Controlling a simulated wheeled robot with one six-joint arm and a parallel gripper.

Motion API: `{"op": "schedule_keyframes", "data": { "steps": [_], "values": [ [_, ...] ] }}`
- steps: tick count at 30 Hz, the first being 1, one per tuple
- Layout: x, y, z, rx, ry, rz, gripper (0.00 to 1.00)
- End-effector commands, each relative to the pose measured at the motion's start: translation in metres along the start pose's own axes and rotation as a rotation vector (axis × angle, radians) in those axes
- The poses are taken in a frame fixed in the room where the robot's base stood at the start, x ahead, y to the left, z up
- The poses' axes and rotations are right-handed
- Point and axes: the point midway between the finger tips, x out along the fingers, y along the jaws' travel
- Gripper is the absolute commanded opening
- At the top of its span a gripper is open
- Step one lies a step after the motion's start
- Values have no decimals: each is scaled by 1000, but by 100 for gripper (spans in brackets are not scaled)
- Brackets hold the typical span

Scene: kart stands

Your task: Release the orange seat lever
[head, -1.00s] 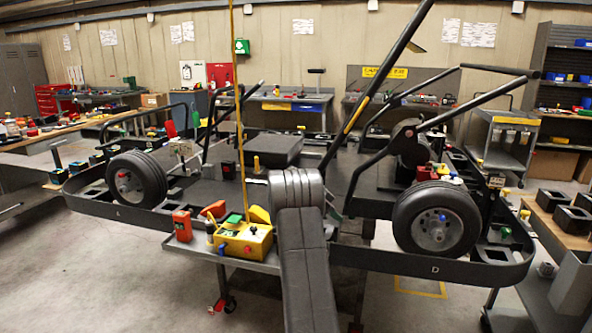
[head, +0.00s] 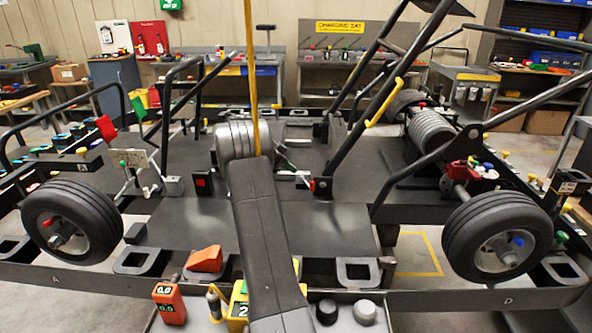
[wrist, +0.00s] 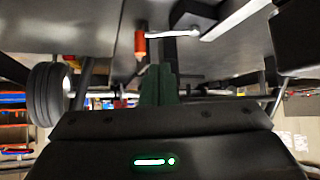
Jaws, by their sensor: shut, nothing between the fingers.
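The lever shows in the wrist view as a pale metal bar with an orange grip (wrist: 140,43) at its end. The bar runs from a dark block (wrist: 195,17) at the top, right of the grip. In the head view the small orange grip (head: 312,185) is on the kart floor, just right of my arm. My gripper (wrist: 159,72) is shut and empty, its dark green fingers together below and slightly right of the grip in the wrist view. A gap seems to show between fingers and grip; I cannot judge its depth.
Black frame tubes (head: 350,110) rise right of the lever. A yellow upright rod (head: 251,80) stands by my arm. The kart's wheels (head: 72,222) are at both sides. A yellow box (head: 238,305) and an orange wedge (head: 206,259) are near the front. The kart floor (head: 190,225) has bare areas.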

Motion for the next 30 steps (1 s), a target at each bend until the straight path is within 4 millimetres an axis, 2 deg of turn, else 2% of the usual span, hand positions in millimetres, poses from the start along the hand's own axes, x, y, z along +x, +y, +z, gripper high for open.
{"op": "schedule_keyframes", "data": {
  "steps": [13, 17, 20, 30],
  "values": [
    [0, 0, 0, 0, 0, 0, 0],
    [6, 0, -1, 0, 0, 2, 0],
    [19, 1, -2, 0, 0, 3, 0],
    [79, 1, -2, 0, 0, 3, 0]
  ]
}}
